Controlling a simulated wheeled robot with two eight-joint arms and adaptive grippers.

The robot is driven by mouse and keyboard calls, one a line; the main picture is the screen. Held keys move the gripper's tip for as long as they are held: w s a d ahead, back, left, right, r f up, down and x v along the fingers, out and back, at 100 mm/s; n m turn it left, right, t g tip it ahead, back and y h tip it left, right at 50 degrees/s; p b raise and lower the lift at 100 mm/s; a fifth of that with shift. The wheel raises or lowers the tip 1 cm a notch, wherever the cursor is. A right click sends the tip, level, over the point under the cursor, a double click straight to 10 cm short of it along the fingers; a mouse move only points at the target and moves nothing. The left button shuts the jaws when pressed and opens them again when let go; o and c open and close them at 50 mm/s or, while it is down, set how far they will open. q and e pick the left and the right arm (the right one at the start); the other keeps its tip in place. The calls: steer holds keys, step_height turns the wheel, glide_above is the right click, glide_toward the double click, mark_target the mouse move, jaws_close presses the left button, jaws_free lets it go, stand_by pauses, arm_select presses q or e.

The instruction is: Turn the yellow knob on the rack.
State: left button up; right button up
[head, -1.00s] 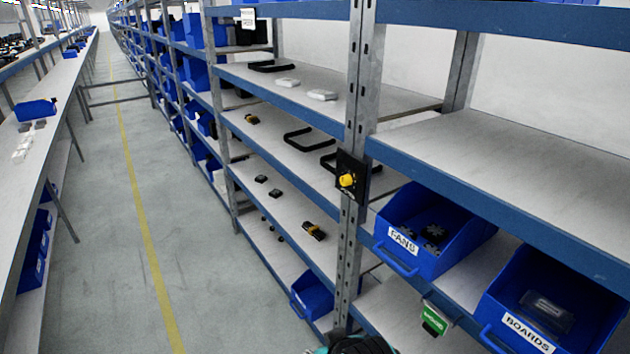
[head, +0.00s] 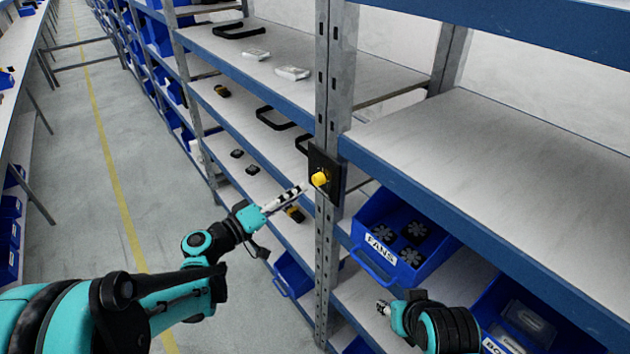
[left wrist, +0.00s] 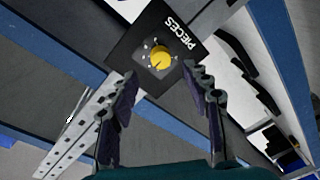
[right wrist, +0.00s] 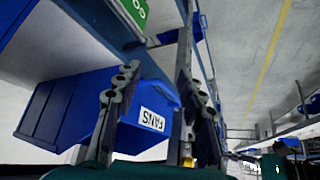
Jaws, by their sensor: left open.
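The yellow knob (head: 319,179) sits on a black panel (head: 324,160) on the grey rack upright. In the left wrist view the knob (left wrist: 162,56) shows in front of my left gripper, on the panel marked "PIECES" (left wrist: 183,30). My left gripper (head: 303,187) is open and just left of the knob in the head view. In the left wrist view its fingertips (left wrist: 160,72) are apart, one to each side below the knob, and nothing is between them. My right gripper (head: 384,307) is low by the "FANS" bin; the right wrist view shows its fingers (right wrist: 158,72) apart and empty.
The blue "FANS" bin (head: 361,256) holds several black fans. Another blue bin (head: 487,312) stands to its right. The shelf (head: 500,160) right of the upright is bare. Shelves to the left hold black handles (head: 275,122) and small parts. The aisle floor (head: 90,190) is clear.

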mark_target(315, 182)
arm_select(q)
steer(key=b+x, duration=0.1)
steer(key=x, duration=0.5)
jaws_close()
